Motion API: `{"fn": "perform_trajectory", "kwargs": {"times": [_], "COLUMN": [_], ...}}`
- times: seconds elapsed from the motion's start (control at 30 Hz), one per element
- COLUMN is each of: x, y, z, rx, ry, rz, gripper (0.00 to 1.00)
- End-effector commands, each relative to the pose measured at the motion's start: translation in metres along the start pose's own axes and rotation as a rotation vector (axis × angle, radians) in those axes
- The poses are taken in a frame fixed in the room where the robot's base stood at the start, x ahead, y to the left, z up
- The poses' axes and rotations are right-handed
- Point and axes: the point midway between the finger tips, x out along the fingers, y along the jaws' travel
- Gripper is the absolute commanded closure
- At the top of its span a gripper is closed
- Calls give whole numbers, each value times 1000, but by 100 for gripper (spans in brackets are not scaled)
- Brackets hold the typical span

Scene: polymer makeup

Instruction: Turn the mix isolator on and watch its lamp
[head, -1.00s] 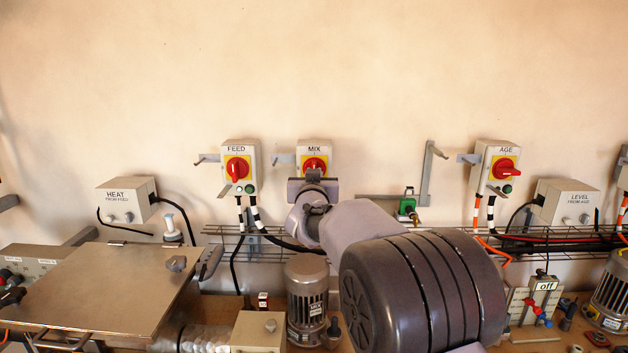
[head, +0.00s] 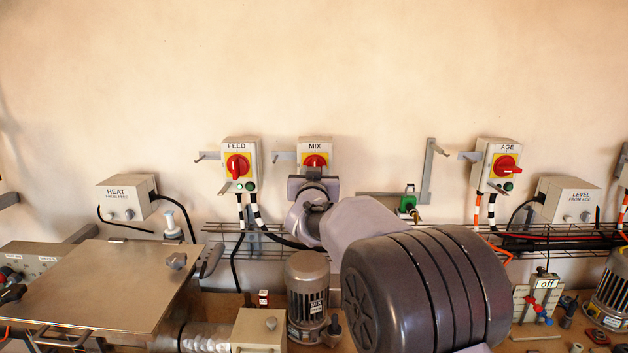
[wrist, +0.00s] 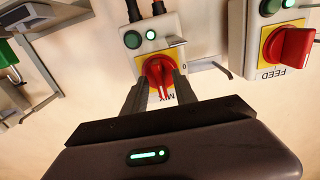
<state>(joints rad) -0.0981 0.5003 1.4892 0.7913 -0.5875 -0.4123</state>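The MIX isolator (head: 312,145) is a pale box on the wall with a red rotary knob (head: 315,160) on a yellow plate. The wrist view shows it upside down, with the knob (wrist: 156,72) between the two fingers of my gripper (wrist: 158,92). The fingers stand apart, one on each side of the knob; I cannot tell whether they touch it. In the head view my wrist hides the lower part of the box.
The FEED isolator (head: 237,150) is close by on the left, with a metal bracket (head: 280,156) between the boxes. The AGE isolator (head: 496,152) is farther right. A wire cable tray (head: 270,241) runs below. The wall above is clear.

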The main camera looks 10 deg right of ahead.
Motion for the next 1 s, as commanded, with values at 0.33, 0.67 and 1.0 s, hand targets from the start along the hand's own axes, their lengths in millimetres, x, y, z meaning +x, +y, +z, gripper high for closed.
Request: {"fn": "perform_trajectory", "kwargs": {"times": [0.33,0.67,1.0], "x": [-90,-161,-169], "y": [0,0,0], "z": [-1,-1,0], "rx": [-1,0,0], "ry": [2,1,1], "rz": [-2,-1,0], "gripper": [66,66,66]}}
